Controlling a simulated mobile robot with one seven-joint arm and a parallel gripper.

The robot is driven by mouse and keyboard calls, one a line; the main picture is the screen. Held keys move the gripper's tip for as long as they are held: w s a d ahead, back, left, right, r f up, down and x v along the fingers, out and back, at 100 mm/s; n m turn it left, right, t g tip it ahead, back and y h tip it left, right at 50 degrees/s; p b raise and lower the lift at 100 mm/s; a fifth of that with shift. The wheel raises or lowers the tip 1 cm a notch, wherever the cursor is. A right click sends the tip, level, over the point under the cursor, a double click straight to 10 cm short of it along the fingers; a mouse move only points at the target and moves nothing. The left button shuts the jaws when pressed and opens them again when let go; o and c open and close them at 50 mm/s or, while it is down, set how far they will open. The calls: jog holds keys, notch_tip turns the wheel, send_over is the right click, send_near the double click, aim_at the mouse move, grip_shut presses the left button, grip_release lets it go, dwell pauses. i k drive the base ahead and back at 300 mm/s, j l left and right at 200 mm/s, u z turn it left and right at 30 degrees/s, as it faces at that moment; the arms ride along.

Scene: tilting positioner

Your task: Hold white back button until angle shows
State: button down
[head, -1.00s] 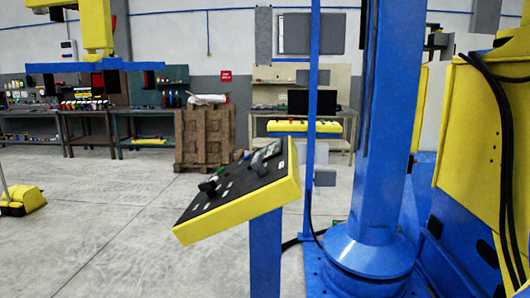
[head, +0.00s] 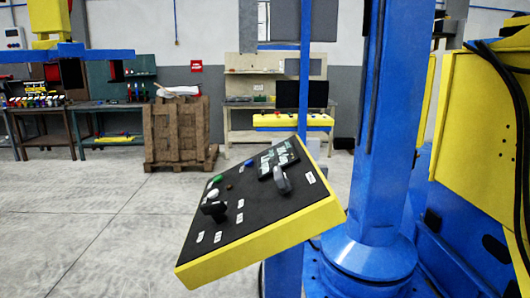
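The control panel (head: 262,240) is a yellow box with a sloping black face, on a blue post in the middle of the head view. A small white button (head: 213,194) sits near the face's left edge, beside a green button (head: 217,179) and a dark brown button (head: 228,188). A black knob (head: 213,208) stands just in front of the white button and partly crowds it. A dark display (head: 279,158) with pale text is at the upper right; its text is too small to read. A grey lever (head: 281,180) stands below it. My gripper is not in view.
A thick blue column (head: 375,130) and yellow machine body (head: 480,140) stand close on the right. A thin blue post (head: 304,80) rises behind the panel. Wooden pallets (head: 178,132) and workbenches (head: 110,120) are at the back. The floor (head: 90,230) at the left is clear.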

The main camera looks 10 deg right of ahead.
aim_at(213, 194)
jog(key=i+j, duration=0.75)
jog(key=i+j+z, duration=0.2)
jog(key=j, duration=0.2)
jog(key=i+j+z, duration=0.25)
jog(key=j+z, duration=0.15)
jog(key=z, duration=0.55)
jog(key=i+u, duration=0.1)
jog(key=u, duration=0.4)
jog(key=i+u, duration=0.1)
jog(key=u, duration=0.4)
